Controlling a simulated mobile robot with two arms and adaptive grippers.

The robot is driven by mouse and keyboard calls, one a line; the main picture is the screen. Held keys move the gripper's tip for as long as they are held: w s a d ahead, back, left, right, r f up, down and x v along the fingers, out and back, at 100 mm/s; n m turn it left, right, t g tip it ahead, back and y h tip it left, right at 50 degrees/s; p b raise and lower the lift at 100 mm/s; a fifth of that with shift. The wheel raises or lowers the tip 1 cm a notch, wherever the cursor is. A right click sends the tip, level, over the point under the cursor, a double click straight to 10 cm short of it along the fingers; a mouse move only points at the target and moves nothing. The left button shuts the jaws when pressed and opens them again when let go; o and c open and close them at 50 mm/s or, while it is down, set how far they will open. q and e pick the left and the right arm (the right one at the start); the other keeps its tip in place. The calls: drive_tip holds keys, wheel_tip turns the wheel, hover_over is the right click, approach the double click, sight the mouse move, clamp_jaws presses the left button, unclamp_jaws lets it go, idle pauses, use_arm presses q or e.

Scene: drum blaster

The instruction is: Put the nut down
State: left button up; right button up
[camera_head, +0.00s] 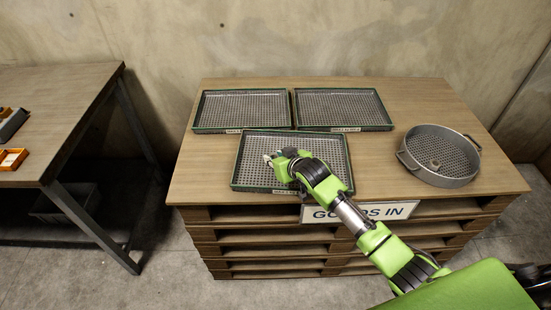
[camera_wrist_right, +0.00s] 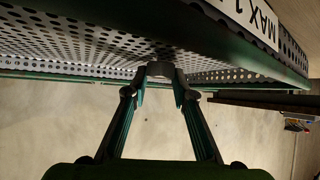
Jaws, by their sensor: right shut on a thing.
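My right gripper (camera_head: 270,158) is over the left part of the front perforated tray (camera_head: 338,152). In the right wrist view the gripper (camera_wrist_right: 160,82) is shut on a grey nut (camera_wrist_right: 160,69), held between its two fingertips. The nut is close to the tray's perforated floor (camera_wrist_right: 95,45); I cannot tell whether it touches. In the head view the nut is too small to make out clearly beside the fingers. My left gripper is not in view.
Two more perforated trays, left (camera_head: 242,92) and right (camera_head: 343,92), lie empty behind. A round metal basket (camera_head: 448,180) with another nut (camera_head: 435,164) inside stands at the right. All rest on a wooden pallet-stack table (camera_head: 190,178). A separate table (camera_head: 60,95) is at the left.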

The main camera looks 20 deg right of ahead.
drive_tip(key=shift+f, duration=0.25)
drive_tip(key=o, duration=1.2)
drive_tip(key=shift+c, duration=0.2)
drive_tip(key=v, duration=1.2)
drive_tip(key=shift+p, duration=0.35)
drive_tip(key=shift+f, duration=0.15)
